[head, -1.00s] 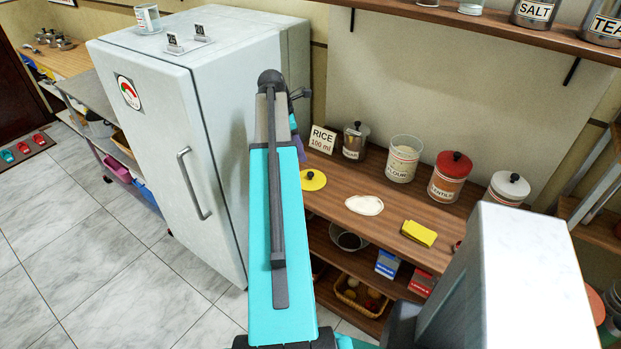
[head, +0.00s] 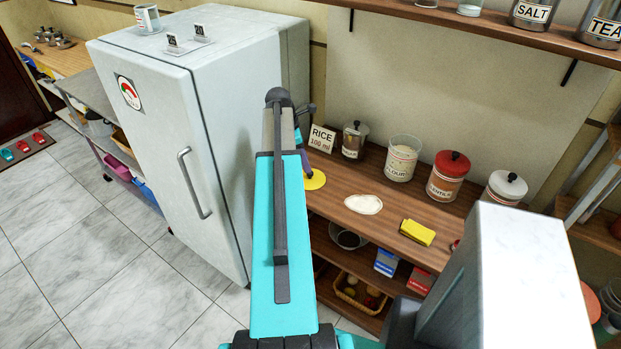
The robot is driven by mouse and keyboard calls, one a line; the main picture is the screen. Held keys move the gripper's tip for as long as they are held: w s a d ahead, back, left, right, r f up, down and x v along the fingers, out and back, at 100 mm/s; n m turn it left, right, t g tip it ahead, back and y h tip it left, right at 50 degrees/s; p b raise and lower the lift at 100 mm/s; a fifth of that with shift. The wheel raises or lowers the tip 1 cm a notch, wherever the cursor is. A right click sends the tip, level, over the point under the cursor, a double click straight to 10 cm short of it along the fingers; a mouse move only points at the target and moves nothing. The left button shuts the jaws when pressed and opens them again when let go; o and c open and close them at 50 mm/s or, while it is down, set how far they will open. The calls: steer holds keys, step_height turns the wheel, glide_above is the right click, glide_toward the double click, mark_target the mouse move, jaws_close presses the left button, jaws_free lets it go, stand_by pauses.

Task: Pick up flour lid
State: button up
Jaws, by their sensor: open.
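A round yellow lid (head: 316,181) lies on the left end of the wooden shelf top, next to the fridge. I take it to be the flour lid. The glass jar labelled FLOUR (head: 402,160) stands to its right, uncovered. My gripper (head: 306,170) is open and points down at the lid, partly hidden by my own arm. It covers the lid's black knob and left part. I cannot tell whether the fingers touch the lid or are around the knob.
The white fridge (head: 165,150) stands close on the left. A white patch (head: 363,204), a yellow cloth (head: 417,232) and a red-lidded jar (head: 448,177) are to the right.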

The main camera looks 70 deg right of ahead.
mark_target(310, 176)
steer(key=shift+f, duration=0.1)
steer(key=shift+p+x, duration=0.85)
steer(key=shift+x, duration=1.65)
steer(key=shift+d, duration=0.15)
jaws_close()
